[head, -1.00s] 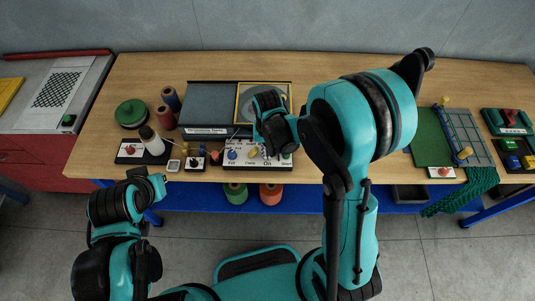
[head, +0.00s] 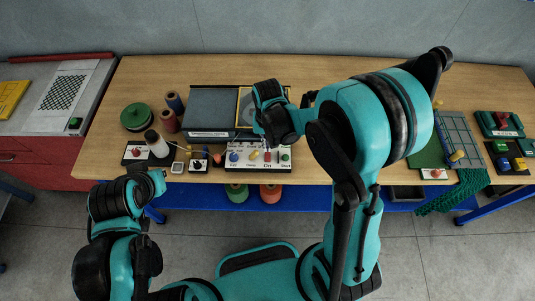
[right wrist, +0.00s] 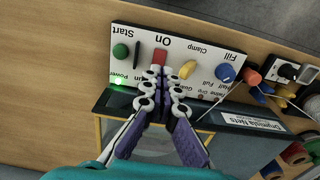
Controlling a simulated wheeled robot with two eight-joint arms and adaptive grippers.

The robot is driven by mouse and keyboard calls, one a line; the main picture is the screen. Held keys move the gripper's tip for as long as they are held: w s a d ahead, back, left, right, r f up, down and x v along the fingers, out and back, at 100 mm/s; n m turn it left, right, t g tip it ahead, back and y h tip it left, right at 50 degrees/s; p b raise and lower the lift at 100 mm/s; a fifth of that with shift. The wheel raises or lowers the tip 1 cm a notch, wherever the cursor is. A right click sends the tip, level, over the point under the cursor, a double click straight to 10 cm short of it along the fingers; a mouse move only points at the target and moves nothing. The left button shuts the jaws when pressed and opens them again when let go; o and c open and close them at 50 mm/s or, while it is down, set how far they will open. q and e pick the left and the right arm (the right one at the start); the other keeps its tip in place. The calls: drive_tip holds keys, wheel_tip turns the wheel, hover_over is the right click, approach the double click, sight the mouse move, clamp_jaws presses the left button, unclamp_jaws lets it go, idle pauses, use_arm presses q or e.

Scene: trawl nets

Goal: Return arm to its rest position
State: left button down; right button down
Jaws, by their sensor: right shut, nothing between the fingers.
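My right gripper (head: 268,140) is over the workbench, above the back edge of a white control panel (head: 243,167). In the right wrist view its fingers (right wrist: 163,82) are shut and empty, pointing at the panel (right wrist: 138,45). A red switch and a yellow lever (right wrist: 187,69) are just beyond the fingertips; contact cannot be told. A green light (right wrist: 118,82) glows by "Power". My left arm is folded at lower left; its gripper (head: 157,183) is in front of the bench edge, its opening unclear.
A dark machine box (head: 212,107) and a yellow-framed plate stand behind the panel. The bench's back strip is clear.

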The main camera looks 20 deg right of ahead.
idle(0.5)
drive_tip(key=s+d+r+n+t+b, duration=0.1)
drive_tip(key=s+d+r+t+b, duration=0.1)
drive_tip(key=s+b, duration=0.3)
drive_tip(key=s+d+r+n+t+b, duration=0.2)
drive_tip(key=s+t+b, duration=0.3)
drive_tip(key=b, duration=0.1)
drive_tip(key=shift+s+d+r, duration=0.15)
drive_tip(key=shift+d+r, duration=0.1)
drive_tip(key=shift+d, duration=0.1)
